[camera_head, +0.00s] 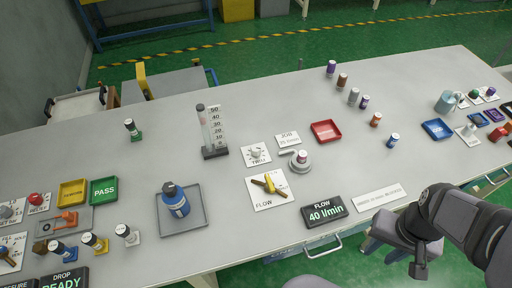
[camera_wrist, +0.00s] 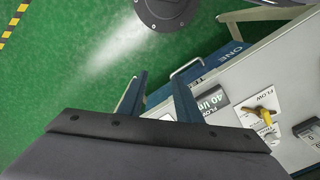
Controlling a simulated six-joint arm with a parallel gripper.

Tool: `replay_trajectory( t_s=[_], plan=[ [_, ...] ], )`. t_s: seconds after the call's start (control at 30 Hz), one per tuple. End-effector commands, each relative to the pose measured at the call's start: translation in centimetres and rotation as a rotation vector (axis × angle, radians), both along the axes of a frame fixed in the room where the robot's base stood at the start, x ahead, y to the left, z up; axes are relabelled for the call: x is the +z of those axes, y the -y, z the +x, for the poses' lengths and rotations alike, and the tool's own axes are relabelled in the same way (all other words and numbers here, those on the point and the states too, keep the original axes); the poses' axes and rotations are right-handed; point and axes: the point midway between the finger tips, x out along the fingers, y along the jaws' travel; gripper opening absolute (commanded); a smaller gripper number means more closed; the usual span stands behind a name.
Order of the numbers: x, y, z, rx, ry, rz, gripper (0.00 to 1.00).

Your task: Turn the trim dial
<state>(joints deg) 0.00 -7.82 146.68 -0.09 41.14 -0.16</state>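The trim dial (camera_head: 257,152) is a small pale knob on a white card marked TRIM, near the middle of the bench in the head view. It lies just behind the flow valve (camera_head: 268,184), which has a yellow handle on a white FLOW card. The flow display (camera_head: 323,209) reads 40 l/min. My gripper (camera_wrist: 157,92) shows two dark fingers spread apart in the wrist view, with nothing between them. It is off the front right side of the bench, well away from the dial. The wrist view shows the yellow valve handle (camera_wrist: 259,115) at right.
A glass column (camera_head: 209,130) stands upright left of the dial. A round grey holder with a capped vial (camera_head: 301,157) is close on the right, and a red tray (camera_head: 326,131) is beyond it.

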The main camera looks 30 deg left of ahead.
Motion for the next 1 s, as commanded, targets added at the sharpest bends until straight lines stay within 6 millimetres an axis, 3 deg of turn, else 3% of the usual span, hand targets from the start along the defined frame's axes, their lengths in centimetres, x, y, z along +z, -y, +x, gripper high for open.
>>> replay_trajectory(
  t_s=[0.1,0.17,0.27,0.47,0.67,0.8,1.0],
  plan=[
    [0.0,0.0,0.0,0.000,0.000,0.000,0.34],
    [0.0,0.0,0.0,-0.001,0.000,0.000,0.45],
    [0.1,-0.3,0.6,-0.016,0.001,0.004,0.45],
    [0.7,-2.5,4.7,-0.144,0.006,0.032,0.45],
    [1.2,-8.4,11.9,-0.396,-0.007,0.095,0.45],
    [1.0,-14.1,16.5,-0.594,-0.039,0.147,0.45],
    [-0.2,-23.4,20.9,-0.864,-0.118,0.213,0.45]
  ],
)
